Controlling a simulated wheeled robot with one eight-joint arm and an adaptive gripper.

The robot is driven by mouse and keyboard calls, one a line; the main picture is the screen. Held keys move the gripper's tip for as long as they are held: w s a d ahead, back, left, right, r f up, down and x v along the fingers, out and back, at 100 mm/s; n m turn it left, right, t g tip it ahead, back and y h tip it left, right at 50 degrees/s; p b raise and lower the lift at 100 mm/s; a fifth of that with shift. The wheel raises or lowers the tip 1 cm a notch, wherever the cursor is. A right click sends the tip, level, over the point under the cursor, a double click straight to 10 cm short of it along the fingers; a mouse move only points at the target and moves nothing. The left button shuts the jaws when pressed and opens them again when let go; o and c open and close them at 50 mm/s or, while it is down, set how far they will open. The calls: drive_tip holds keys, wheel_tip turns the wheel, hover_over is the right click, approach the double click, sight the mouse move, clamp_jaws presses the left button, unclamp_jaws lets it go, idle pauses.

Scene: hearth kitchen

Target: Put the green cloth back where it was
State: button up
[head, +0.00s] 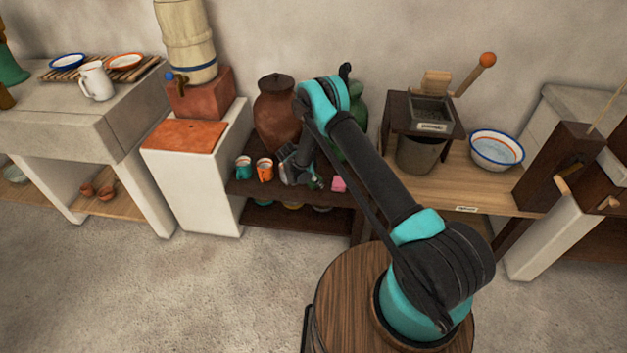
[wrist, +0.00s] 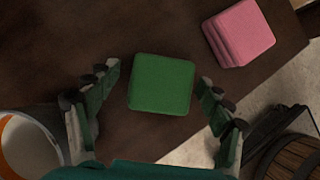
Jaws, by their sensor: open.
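The green cloth (wrist: 161,84) is a folded square lying on a dark wooden shelf top (wrist: 60,50), centred in the wrist view. My gripper (wrist: 160,95) is open, with one finger on each side of the cloth and a gap to each. I cannot tell how high the fingers are above the shelf. In the head view my gripper (head: 297,168) is over the low dark shelf, and the cloth is mostly hidden by it. A pink folded cloth (wrist: 241,34) lies to the upper right of the green one; it also shows in the head view (head: 339,184).
An orange cup (wrist: 28,145) stands left of my gripper, close to the left finger. A teal cup (head: 243,168) stands beside it. A brown jar (head: 275,113) and a green jar (head: 357,118) stand behind. The shelf's edge is close on the right in the wrist view.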

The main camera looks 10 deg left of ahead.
drive_tip(key=v, duration=1.2)
drive_tip(key=s+d+r+m+y, duration=0.1)
drive_tip(key=s+d+r+m, duration=0.25)
drive_tip(key=d+r, duration=0.4)
drive_tip(key=s+d+r+m, duration=0.2)
drive_tip(key=d+r+m, duration=0.35)
drive_tip(key=r, duration=0.25)
drive_tip(key=s+d+r+m+y, duration=0.1)
drive_tip(key=s+d+r+m, duration=0.2)
drive_tip(key=d+r, duration=0.5)
drive_tip(key=s+d+r+m, duration=0.1)
drive_tip(key=s+d+m, duration=0.3)
drive_tip(key=s, duration=0.4)
drive_tip(key=s+d+r+m+y, duration=0.1)
drive_tip(key=s+d+m, duration=0.3)
drive_tip(key=s, duration=0.5)
drive_tip(key=s+d+r+m+y, duration=0.1)
drive_tip(key=s+d+m, duration=0.3)
drive_tip(key=s+m, duration=0.2)
drive_tip(key=shift+s+d+r+m, duration=0.25)
drive_tip(key=shift+s+r+m, duration=0.05)
drive_tip(key=shift+s, duration=1.05)
